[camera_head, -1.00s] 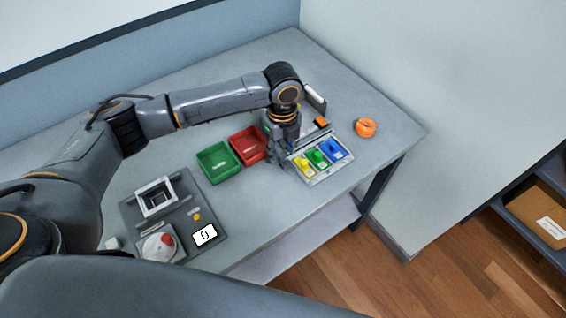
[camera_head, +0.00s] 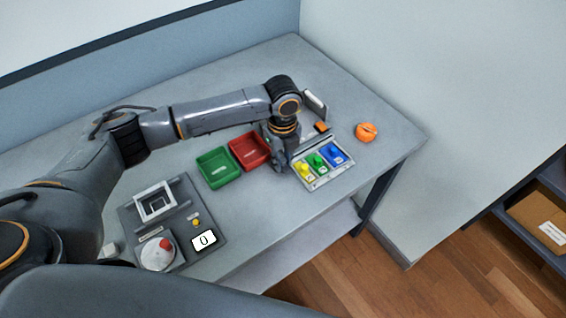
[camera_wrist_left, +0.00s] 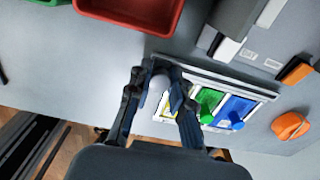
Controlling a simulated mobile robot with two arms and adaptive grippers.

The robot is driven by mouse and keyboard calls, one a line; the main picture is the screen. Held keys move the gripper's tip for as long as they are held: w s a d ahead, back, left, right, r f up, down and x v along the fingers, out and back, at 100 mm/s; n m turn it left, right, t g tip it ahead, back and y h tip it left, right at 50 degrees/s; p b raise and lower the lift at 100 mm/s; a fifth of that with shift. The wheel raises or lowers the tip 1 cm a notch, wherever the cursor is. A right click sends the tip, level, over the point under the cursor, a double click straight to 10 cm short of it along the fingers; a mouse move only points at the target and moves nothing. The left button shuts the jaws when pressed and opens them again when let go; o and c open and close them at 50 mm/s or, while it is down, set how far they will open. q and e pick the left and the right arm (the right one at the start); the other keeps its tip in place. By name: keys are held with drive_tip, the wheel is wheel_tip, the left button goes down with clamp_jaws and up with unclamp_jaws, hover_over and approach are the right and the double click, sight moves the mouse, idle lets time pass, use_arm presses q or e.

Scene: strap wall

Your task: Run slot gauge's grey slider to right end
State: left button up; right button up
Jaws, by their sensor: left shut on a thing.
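My left gripper (camera_head: 280,167) is low at the left end of a grey-framed panel (camera_head: 320,184) with yellow, green and blue fields. In the left wrist view the fingers (camera_wrist_left: 160,98) are shut on a small pale grey piece (camera_wrist_left: 158,86), which looks like the slider. It sits at the left end of the long grey bar (camera_wrist_left: 222,77) along the panel's back edge. The fingers hide part of the yellow field. How the grey piece meets the bar is hidden. My right gripper is not in view.
A red bin (camera_head: 250,151) and a green bin (camera_head: 217,167) stand left of the gripper. An orange round object (camera_head: 366,132) lies right of the panel. Coloured knobs stand on the panel.

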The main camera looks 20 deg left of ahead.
sight(330, 139)
use_arm(q)
drive_tip(key=shift+w, duration=0.1)
drive_tip(key=shift+w+d, duration=0.45)
drive_tip(key=shift+w, duration=0.05)
drive_tip(key=shift+w+d+b, duration=0.45)
drive_tip(key=shift+w+d, duration=0.2)
drive_tip(key=shift+w, duration=0.2)
drive_tip(key=shift+w+d+b, duration=0.45)
drive_tip(key=shift+w+d, duration=0.15)
drive_tip(key=shift+w, duration=0.2)
drive_tip(key=shift+w+d+b, duration=0.6)
drive_tip(key=shift+w+d, duration=0.05)
drive_tip(key=shift+w, duration=0.2)
drive_tip(key=shift+w+d+b, duration=0.55)
drive_tip(key=shift+w+d, duration=0.1)
drive_tip(key=shift+w, duration=0.15)
drive_tip(key=shift+w+d+f+b, duration=0.1)
drive_tip(key=shift+w+d+b, duration=0.5)
drive_tip(key=shift+w+b, duration=0.15)
drive_tip(key=shift+w+d+b, duration=0.55)
drive_tip(key=shift+w+b, duration=0.15)
drive_tip(key=shift+w, duration=0.05)
drive_tip(key=shift+w+d+b, duration=0.9)
drive_tip(key=shift+w+b, duration=0.25)
drive_tip(key=shift+b, duration=0.4)
drive_tip(key=shift+d+r, duration=0.1)
drive_tip(key=shift+r, duration=0.1)
drive_tip(key=o, duration=0.5)
drive_tip(key=shift+w+f, duration=0.1)
drive_tip(key=shift+w, duration=0.05)
